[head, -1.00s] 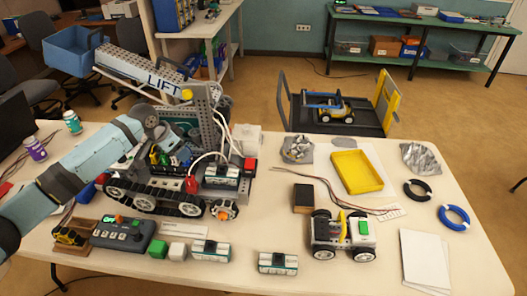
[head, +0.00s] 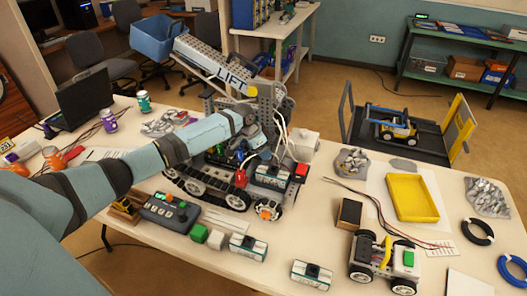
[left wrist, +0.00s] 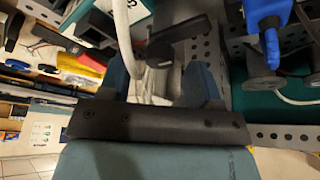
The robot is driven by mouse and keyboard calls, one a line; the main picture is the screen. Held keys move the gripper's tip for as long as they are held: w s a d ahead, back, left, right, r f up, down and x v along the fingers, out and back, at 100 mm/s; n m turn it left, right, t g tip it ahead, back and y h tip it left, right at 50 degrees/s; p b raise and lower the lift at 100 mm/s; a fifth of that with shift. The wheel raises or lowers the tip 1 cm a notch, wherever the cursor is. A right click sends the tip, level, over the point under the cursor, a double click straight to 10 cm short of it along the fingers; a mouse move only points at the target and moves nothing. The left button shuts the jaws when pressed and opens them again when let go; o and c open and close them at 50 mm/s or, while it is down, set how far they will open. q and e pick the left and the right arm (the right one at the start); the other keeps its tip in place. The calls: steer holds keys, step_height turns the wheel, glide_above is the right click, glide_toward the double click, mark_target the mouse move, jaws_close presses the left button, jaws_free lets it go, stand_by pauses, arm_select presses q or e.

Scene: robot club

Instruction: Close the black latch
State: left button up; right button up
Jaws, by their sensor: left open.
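The tracked robot (head: 208,186) with its raised arm marked LIFT (head: 215,68) stands on the table. My left gripper (head: 262,142) reaches into its upper body, in front of a grey perforated upright. In the left wrist view my left gripper (left wrist: 160,85) is open, its two blue-grey fingers apart. White cables (left wrist: 135,45) run between and beyond the fingers. A dark lever-like piece (left wrist: 178,32) lies just past the fingertips; it may be the black latch, but I cannot tell its position. My forearm hides part of the robot in the head view.
A grey control box (head: 170,212), green and white blocks and battery packs (head: 312,274) lie along the front edge. A small wheeled car (head: 385,262) and a yellow tray (head: 412,197) are to the right. A blue connector (left wrist: 265,25) sits near the right finger.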

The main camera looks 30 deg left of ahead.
arm_select(q)
steer(key=shift+x, duration=0.75)
